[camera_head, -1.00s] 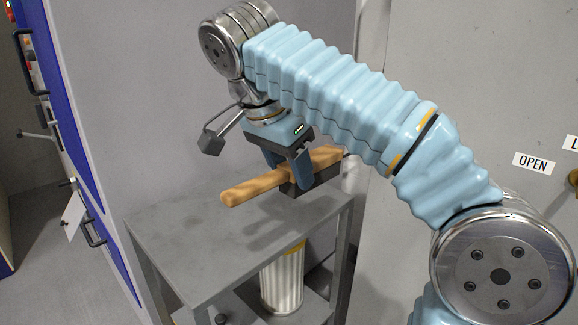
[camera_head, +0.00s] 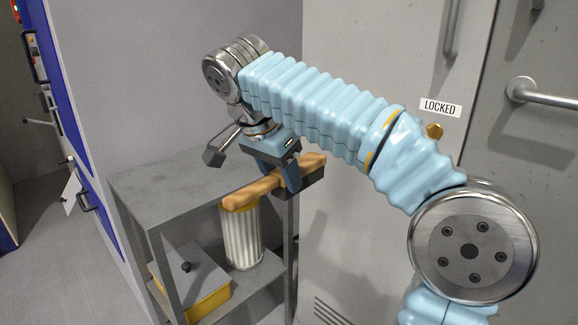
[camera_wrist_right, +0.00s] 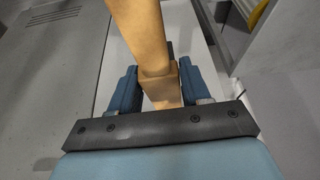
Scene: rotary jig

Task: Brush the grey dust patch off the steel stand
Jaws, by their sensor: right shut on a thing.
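My right gripper (camera_head: 282,182) is shut on a brush with a wooden handle (camera_head: 245,195) and a dark bristle block (camera_head: 310,184). The brush is held level, at the right front edge of the steel stand (camera_head: 165,182); I cannot tell whether it touches the stand. In the right wrist view the wooden handle (camera_wrist_right: 140,40) runs up between the two blue fingers of my right gripper (camera_wrist_right: 155,90). I cannot make out a distinct grey dust patch on the stand's grey top. My left gripper is not in view.
A ribbed canister (camera_head: 241,236) with a yellow rim and a yellow box with a grey lid (camera_head: 192,280) stand on the lower shelf. A grey cabinet with a LOCKED label (camera_head: 440,107) is at the right. A blue-edged machine (camera_head: 70,120) is at the left.

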